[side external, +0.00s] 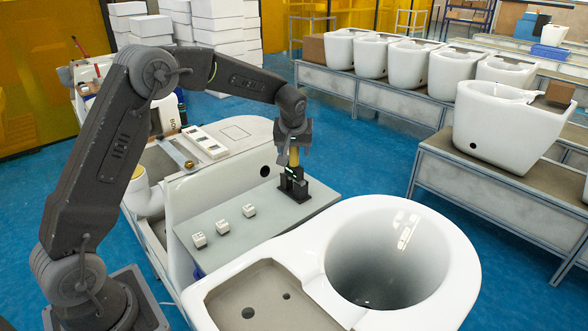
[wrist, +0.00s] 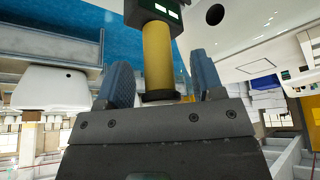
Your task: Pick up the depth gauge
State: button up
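The depth gauge (side external: 294,157) has a yellow cylindrical handle and a dark head with a small green-edged display. It stands upright in a black holder (side external: 300,191) on a grey panel. In the wrist view its yellow handle (wrist: 158,62) lies between the two blue fingers, and the dark head shows at the top edge. My gripper (side external: 293,146) is above the gauge, pointing down, with its fingers around the upper handle. In the wrist view my gripper (wrist: 160,82) is open, with a gap between each finger and the handle. The gauge's lower tip is hidden.
Three small white blocks (side external: 222,226) sit on the grey panel (side external: 243,240) left of the holder. A large white toilet bowl (side external: 440,262) is close in front. White-and-grey devices (side external: 205,141) lie behind the panel. More toilets (side external: 505,125) stand on benches at the right.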

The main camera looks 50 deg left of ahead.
jog(key=shift+r, duration=0.1)
jog(key=c, duration=0.9)
jog(key=shift+o, duration=0.2)
jog(key=shift+r, duration=0.55)
jog(key=r, duration=0.3)
jog(key=shift+s+a+r, duration=0.2)
jog(key=shift+a+r, duration=0.05)
jog(key=shift+a, duration=0.05)
jog(key=s+a+r, duration=0.3)
jog(key=a, duration=0.5)
jog(key=s+a+r, duration=0.4)
jog(key=a, duration=0.3)
jog(key=s+a+r, duration=0.3)
jog(key=s+a, duration=0.1)
jog(key=a, duration=0.4)
jog(key=shift+a+r, duration=0.2)
jog(key=shift+a, duration=0.1)
